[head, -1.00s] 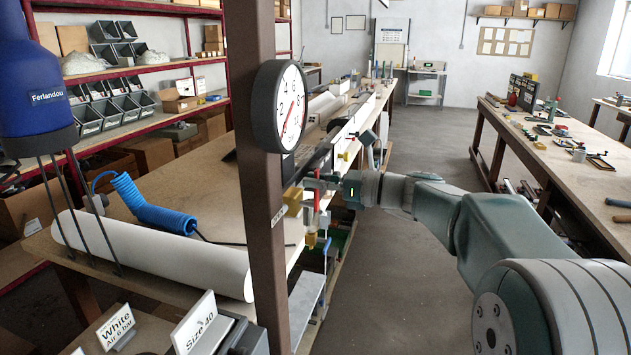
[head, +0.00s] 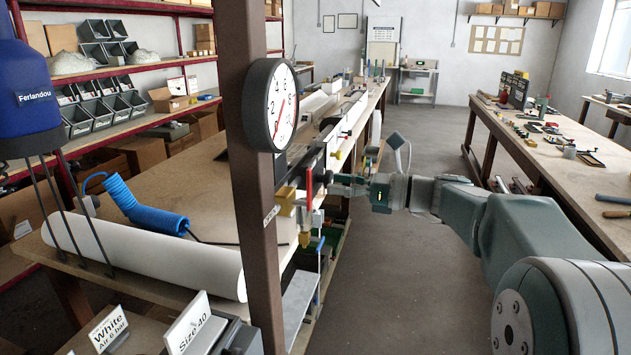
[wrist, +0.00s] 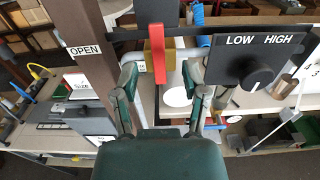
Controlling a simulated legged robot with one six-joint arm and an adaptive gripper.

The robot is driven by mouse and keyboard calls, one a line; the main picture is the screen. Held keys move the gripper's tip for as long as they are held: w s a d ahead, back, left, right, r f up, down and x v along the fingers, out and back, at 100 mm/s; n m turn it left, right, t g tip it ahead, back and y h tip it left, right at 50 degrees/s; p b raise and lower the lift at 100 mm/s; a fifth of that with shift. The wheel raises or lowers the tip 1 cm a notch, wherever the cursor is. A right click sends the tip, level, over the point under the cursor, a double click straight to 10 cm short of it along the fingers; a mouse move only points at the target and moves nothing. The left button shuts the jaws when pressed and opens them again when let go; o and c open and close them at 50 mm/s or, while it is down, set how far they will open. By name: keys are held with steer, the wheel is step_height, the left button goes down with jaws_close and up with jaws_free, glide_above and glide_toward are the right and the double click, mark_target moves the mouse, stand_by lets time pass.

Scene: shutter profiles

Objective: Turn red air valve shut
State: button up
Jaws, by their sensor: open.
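The red valve lever (head: 309,189) stands upright beside the brass-yellow valve body (head: 286,200), right of the brown post. In the wrist view the red lever (wrist: 157,58) is a narrow upright bar in front of the yellow body (wrist: 148,65). My gripper (head: 340,184) is right of the lever in the head view, with a gap between them. In the wrist view my gripper (wrist: 160,78) has its fingers spread apart, with the lever lying between them in the picture and nothing held.
A pressure gauge (head: 270,105) is on the brown post (head: 255,200); its red needle points down-left. An "OPEN" label (wrist: 84,50) is on the post. A black "LOW HIGH" knob panel (wrist: 256,62) is close right of my fingers. The aisle floor (head: 400,270) is clear.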

steer(key=v, duration=0.6)
steer(key=shift+w, duration=0.1)
steer(key=s+a+f+n+g+h, duration=0.25)
steer(key=s+f+n+h, duration=0.2)
steer(key=s, duration=0.35)
steer(key=s+a+f+n+g+h, duration=0.1)
steer(key=s+a+f+n+h, duration=0.3)
steer(key=s, duration=0.4)
steer(key=s+d+f+n+t+h, duration=0.3)
steer(key=s+d+f+n+h, duration=0.4)
steer(key=s+n, duration=0.4)
steer(key=f+n+h, duration=0.1)
steer(key=n, duration=0.1)
steer(key=shift+s+d+n, duration=0.15)
steer(key=shift+d+n, duration=0.2)
steer(key=shift+d, duration=0.05)
